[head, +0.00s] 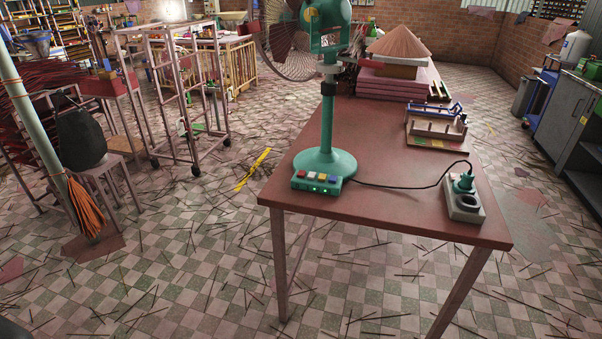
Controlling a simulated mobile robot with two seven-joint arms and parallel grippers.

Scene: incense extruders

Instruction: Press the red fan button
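The green pedestal fan (327,120) stands upright on the near left part of a brown-red table (390,215). Its round base (325,163) rests on the table top, and its caged head (290,40) is cut off by the top of the picture. A small green control box (316,184) sits at the table's near left edge, in front of the base. Green lights show on the box's front. Neither of my grippers is in view.
A black cable runs from the fan to a plug in a socket block (464,205) at the right edge. A wooden jig (437,125) and pink stacks (397,82) lie farther back. A stool with a black pot (80,138) and a wheeled rack (183,95) stand left. Sticks litter the floor.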

